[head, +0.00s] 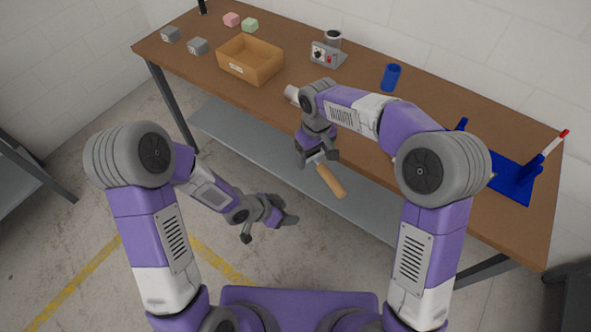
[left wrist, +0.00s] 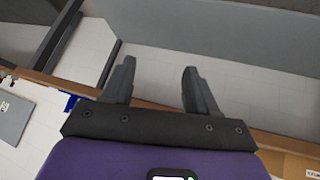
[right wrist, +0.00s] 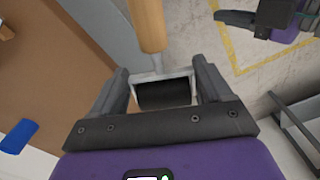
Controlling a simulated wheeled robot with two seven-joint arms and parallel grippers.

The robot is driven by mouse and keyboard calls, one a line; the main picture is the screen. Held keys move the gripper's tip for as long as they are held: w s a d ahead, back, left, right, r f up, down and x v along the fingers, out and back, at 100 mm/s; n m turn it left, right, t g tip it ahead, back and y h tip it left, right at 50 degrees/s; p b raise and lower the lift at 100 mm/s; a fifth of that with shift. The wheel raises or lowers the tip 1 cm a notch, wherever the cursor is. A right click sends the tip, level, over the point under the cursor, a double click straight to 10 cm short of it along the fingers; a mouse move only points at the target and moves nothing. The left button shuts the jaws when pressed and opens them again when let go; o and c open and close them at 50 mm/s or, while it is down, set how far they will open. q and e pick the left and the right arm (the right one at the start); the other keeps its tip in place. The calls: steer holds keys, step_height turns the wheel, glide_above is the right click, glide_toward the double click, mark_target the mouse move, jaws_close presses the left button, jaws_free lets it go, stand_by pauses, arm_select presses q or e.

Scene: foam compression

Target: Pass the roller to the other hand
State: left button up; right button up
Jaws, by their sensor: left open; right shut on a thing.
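The roller has a tan wooden handle (head: 330,181) that hangs down to the right below my right gripper (head: 318,159) in the head view. In the right wrist view, my right gripper (right wrist: 165,82) is shut on the roller's metal frame, with the dark roller head (right wrist: 164,94) between the fingers and the wooden handle (right wrist: 148,22) pointing away. My left gripper (head: 268,226) is open and empty, lower and to the left of the handle, apart from it. The left wrist view shows its two fingers (left wrist: 158,85) spread with nothing between them.
The wooden table (head: 200,72) runs across the back. On it stand a cardboard box (head: 250,60), grey cubes (head: 198,46), pink (head: 231,19) and green (head: 250,25) blocks, a grey device (head: 328,54), a blue cup (head: 391,77) and a blue stand (head: 512,180). Open floor lies before the table.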

mark_target(325, 176)
arm_select(q)
steer(key=d+r+m+t+h, duration=0.1)
steer(key=d+r+m, duration=0.2)
steer(key=r+m, duration=1.85)
steer(key=shift+n, duration=0.45)
steer(key=shift+w+r+x, duration=0.1)
steer(key=shift+x, duration=1.9)
steer(key=shift+w+r+x, duration=0.1)
steer(key=shift+w+x, duration=0.05)
steer(key=shift+x, duration=1.85)
steer(key=shift+w+r+x, duration=0.1)
steer(key=shift+x, duration=1.9)
steer(key=shift+d, duration=0.1)
jaws_close()
arm_select(e)
steer(key=o, duration=1.1)
steer(key=shift+o, duration=0.2)
